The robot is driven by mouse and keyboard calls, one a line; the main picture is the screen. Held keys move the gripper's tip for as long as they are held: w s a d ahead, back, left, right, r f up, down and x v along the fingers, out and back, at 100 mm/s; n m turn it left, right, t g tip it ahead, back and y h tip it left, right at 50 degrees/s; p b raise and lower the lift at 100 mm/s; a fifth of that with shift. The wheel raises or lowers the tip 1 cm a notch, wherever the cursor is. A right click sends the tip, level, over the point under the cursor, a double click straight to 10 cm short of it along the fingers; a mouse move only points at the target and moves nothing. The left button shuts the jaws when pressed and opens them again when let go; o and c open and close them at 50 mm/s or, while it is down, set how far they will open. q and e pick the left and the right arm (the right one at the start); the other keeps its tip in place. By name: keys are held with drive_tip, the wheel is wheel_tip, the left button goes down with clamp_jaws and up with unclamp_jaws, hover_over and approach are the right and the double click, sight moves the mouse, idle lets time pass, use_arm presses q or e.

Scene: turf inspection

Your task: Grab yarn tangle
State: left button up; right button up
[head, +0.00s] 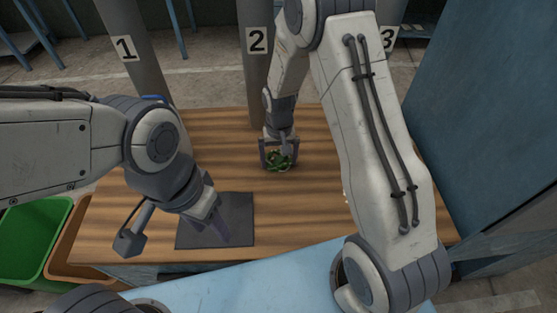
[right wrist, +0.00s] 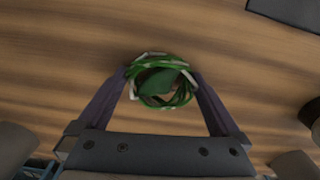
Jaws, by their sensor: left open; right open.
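The yarn tangle (head: 277,160) is a green, loosely round coil with a few pale strands, lying on the wooden table (head: 320,200). In the right wrist view the tangle (right wrist: 160,80) sits between the fingertips of my right gripper (right wrist: 162,80). In the head view my right gripper (head: 278,158) points down over the tangle with one finger on each side. It is open, and I cannot tell whether the fingers touch the strands. My left gripper (head: 222,228) is open and empty, low over a dark square mat, away from the tangle.
The dark mat (head: 242,206) lies at the table's front left. A green bin (head: 30,240) and an orange bin (head: 72,240) stand left of the table. Posts numbered 1, 2 and 3 rise behind it. A blue-grey panel (head: 485,110) stands at the right. The left rear tabletop is clear.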

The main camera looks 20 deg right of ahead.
drive_tip(key=c, duration=1.1)
